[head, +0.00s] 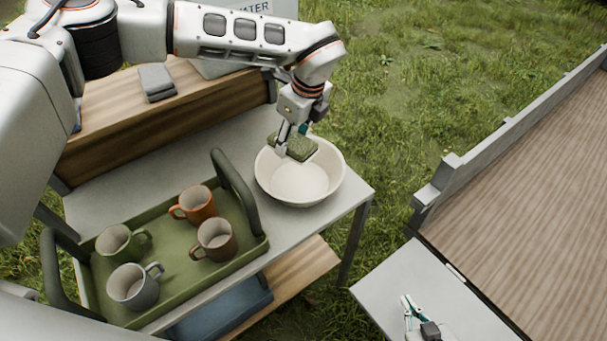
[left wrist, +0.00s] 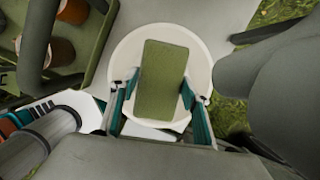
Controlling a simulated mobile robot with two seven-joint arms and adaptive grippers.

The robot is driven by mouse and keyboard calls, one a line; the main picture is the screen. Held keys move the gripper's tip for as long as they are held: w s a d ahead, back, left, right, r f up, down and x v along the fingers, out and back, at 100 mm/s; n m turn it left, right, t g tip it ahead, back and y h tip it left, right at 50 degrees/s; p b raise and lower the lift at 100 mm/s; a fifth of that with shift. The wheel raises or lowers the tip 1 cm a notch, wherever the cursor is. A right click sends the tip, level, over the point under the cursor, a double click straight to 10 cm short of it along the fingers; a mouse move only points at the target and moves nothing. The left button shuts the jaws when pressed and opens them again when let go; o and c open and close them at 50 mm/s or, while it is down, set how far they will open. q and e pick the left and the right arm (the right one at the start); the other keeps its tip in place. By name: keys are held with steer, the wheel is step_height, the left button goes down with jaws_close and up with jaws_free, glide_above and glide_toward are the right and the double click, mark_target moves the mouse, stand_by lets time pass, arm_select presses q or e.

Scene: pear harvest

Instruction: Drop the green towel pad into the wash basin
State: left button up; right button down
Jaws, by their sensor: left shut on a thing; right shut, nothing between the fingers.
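The green towel pad (head: 300,149) is held over the white wash basin (head: 330,184). My left gripper (head: 292,141) is shut on the pad's near end. In the left wrist view the pad (left wrist: 166,66) lies between the teal-lined fingers of my left gripper (left wrist: 158,92), with the round basin (left wrist: 123,58) behind it. The pad looks to be above the basin floor; its exact height is hard to tell. My right gripper (head: 410,308) is shut and empty at the bottom right, by a light grey surface.
A green tray (head: 160,285) with tall handles holds several mugs, left of the basin on the grey table (head: 132,186). A folded grey cloth (head: 156,82) lies on a wooden ledge behind. A wooden deck with a rail (head: 440,185) stands at right.

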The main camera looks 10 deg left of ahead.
arm_select(q)
steer(key=shift+f, duration=0.7)
steer(key=o, duration=1.2)
steer(key=shift+c, duration=0.2)
steer(key=v, duration=1.2)
